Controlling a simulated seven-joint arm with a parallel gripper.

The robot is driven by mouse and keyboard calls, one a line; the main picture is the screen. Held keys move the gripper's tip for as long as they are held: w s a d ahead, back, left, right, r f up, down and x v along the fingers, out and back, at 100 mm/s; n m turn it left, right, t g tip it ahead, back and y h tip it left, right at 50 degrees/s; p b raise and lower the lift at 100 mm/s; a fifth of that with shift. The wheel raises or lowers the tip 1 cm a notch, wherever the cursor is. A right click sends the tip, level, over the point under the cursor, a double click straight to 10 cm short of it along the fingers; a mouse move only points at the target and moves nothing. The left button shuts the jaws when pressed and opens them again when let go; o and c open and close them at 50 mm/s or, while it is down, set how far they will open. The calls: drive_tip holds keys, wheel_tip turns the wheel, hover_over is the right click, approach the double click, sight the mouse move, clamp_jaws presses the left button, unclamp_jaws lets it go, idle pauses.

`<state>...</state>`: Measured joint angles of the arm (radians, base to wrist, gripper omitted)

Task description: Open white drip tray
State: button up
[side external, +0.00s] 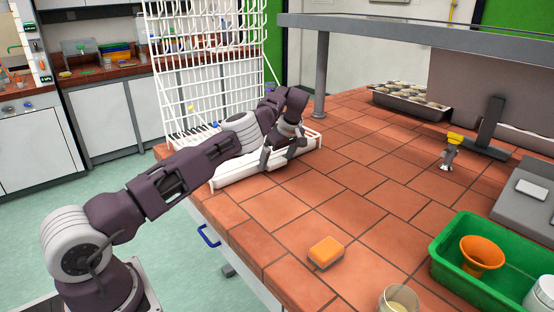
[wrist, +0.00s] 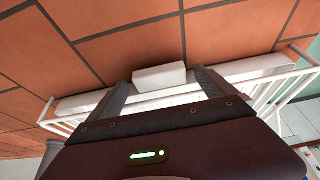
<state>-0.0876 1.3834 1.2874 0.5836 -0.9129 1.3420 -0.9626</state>
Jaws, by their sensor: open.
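The white drip tray (side external: 236,174) is a long, low white piece at the foot of a tall white wire rack (side external: 205,60), on the tiled bench. In the wrist view its white front edge (wrist: 240,70) runs across the picture, with a short white block (wrist: 160,77) sticking out at the middle like a handle. My gripper (side external: 279,158) is at the front of the tray. Its two fingers are apart in the wrist view (wrist: 162,84), one on each side of the white block. I cannot tell whether they touch it. My gripper and arm hide part of the tray.
An orange sponge (side external: 326,251) lies near the front bench edge, with a glass (side external: 398,299) and a green crate (side external: 462,282) to its right. A grey shelf (side external: 420,28) on a post (side external: 321,80) stands behind. The tiles in front of the tray are clear.

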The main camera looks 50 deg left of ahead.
drive_tip(key=shift+f, duration=0.15)
clamp_jaws()
drive_tip(key=d, duration=1.9)
drive_tip(key=shift+d, duration=0.35)
unclamp_jaws()
drive_tip(key=v, duration=0.7)
